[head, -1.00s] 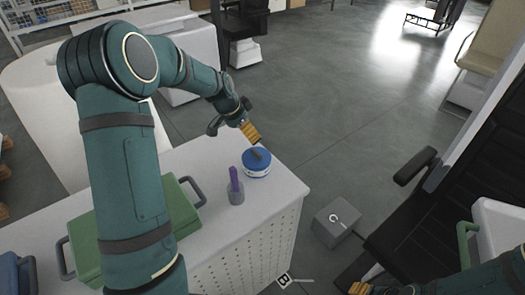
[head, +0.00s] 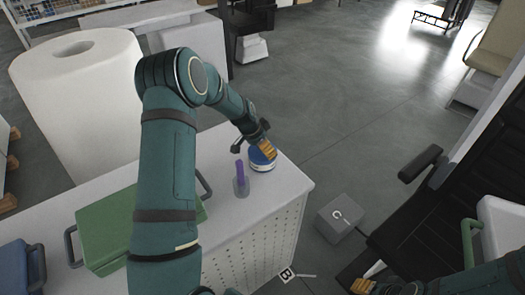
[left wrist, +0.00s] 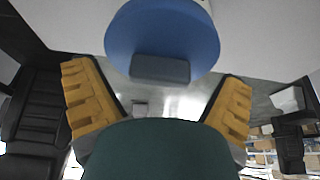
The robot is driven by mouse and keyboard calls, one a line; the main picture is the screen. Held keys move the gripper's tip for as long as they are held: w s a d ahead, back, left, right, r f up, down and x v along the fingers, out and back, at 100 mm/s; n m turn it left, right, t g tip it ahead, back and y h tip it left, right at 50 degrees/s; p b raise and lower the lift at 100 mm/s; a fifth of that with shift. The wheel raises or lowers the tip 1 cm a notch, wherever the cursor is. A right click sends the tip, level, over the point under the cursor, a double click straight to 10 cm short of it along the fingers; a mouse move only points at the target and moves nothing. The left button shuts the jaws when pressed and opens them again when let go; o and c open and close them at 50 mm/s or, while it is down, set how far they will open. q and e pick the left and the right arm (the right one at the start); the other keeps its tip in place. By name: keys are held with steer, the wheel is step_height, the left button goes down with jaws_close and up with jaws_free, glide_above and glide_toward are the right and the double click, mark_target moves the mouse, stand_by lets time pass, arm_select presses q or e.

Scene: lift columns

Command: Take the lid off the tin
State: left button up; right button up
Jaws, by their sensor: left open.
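The tin (head: 260,166) is white and round with a blue lid, and stands on the white cabinet top near its far right corner. The blue lid (left wrist: 162,25) fills the top middle of the left wrist view, with a grey knob (left wrist: 160,68) on it. My left gripper (head: 264,146) is right at the tin and hides part of the lid in the head view. In the left wrist view its orange fingers (left wrist: 158,80) are spread to either side of the knob. I cannot tell whether they touch it. My right gripper (head: 362,286) shows only partly at the bottom edge.
A grey translucent cup (head: 241,188) with a purple item stands close beside the tin. A green case (head: 95,225) with grey handles lies left on the cabinet (head: 275,200). A grey box (head: 340,218) sits on the floor to the right.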

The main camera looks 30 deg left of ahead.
arm_select(q)
steer(key=shift+f, duration=0.1)
steer(key=c, duration=1.3)
